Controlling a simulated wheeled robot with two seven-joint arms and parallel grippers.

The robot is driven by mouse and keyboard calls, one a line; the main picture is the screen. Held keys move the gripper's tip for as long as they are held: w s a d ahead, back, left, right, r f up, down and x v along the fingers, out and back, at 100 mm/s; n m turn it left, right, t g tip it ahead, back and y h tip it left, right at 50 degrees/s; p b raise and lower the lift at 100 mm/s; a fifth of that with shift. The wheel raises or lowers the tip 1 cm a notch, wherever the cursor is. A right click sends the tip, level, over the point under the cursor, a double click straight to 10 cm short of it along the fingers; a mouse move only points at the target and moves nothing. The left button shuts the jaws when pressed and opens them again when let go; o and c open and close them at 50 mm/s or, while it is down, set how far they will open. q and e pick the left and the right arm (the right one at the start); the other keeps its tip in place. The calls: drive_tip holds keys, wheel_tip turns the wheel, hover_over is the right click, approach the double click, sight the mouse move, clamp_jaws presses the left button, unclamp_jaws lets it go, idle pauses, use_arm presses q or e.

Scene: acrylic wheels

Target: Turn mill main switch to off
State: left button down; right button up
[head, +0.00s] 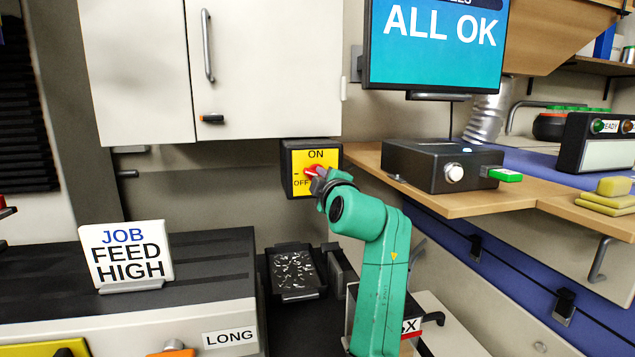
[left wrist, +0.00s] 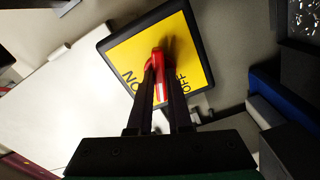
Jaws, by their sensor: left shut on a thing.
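The mill main switch is a yellow plate (head: 327,160) in a dark box on the wall, with ON at its top and OFF at its lower left. Its red handle (head: 312,171) is partly hidden by my left gripper (head: 318,181) in the head view. In the left wrist view, the red handle (left wrist: 160,68) sits between the two dark fingers of my left gripper (left wrist: 162,88), which is shut on it. There the handle lies between the words ON and OFF on the yellow plate (left wrist: 190,50). My right gripper is not in view.
A white cabinet (head: 265,75) hangs just above the switch. A wooden bench (head: 470,202) with a dark box (head: 430,165) is to the right. A JOB FEED HIGH sign (head: 127,256) stands on the machine at left. A tray of shavings (head: 293,273) lies below the switch.

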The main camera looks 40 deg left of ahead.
use_arm(q)
drive_tip(key=shift+f, duration=0.25)
drive_tip(key=n+b, duration=0.3)
drive_tip(key=n, duration=0.1)
drive_tip(key=c, duration=0.7)
unclamp_jaws()
drive_tip(key=shift+r, duration=0.2)
drive_tip(key=shift+b+v, duration=1.15)
drive_tip(key=shift+v, duration=2.35)
drive_tip(key=shift+r, duration=0.1)
